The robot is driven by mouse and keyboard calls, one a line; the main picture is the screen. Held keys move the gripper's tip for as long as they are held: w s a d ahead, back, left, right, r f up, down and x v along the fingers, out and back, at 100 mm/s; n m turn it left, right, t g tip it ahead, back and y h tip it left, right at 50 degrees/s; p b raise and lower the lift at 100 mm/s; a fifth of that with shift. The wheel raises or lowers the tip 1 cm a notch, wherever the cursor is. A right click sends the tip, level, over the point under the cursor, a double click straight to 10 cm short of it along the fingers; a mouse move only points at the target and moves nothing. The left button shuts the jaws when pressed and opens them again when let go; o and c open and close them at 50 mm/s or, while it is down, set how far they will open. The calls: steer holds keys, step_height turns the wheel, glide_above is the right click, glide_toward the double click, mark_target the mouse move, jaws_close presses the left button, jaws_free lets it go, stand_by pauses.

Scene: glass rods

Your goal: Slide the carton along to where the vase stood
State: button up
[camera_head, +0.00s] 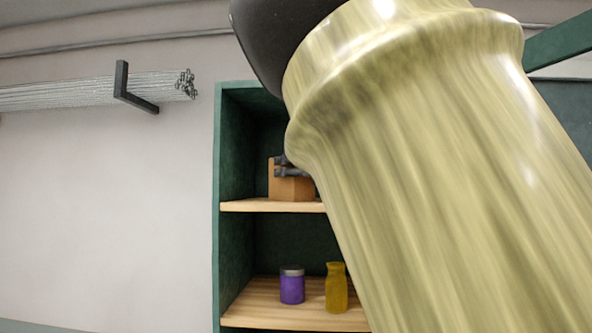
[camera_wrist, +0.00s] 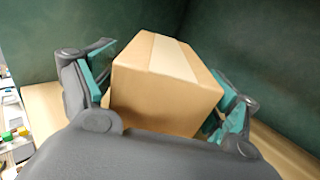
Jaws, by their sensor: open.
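The carton (camera_wrist: 155,95) is a tan box with a paler tape strip along its top. In the wrist view it sits between the two spread fingers of my gripper (camera_wrist: 172,82), which is open, one teal-padded finger on each side. I cannot tell whether either pad touches it. In the head view the carton (camera_head: 291,189) stands on the upper wooden shelf, and a dark part of my gripper (camera_head: 282,167) shows in front of it. A mustard-yellow, vase-shaped container (camera_head: 336,288) stands on the lower shelf.
A purple jar with a grey lid (camera_head: 292,286) stands left of the yellow container. The green shelf unit (camera_head: 217,200) has a side wall left of the carton. My arm hides the shelves' right part. Glass rods (camera_head: 80,93) lie on a wall bracket (camera_head: 122,85) at left.

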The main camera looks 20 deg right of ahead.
step_height(320, 180, up, 10)
steer(key=shift+f, duration=0.1)
stand_by(0.4)
steer(key=shift+d, duration=0.1)
stand_by(0.4)
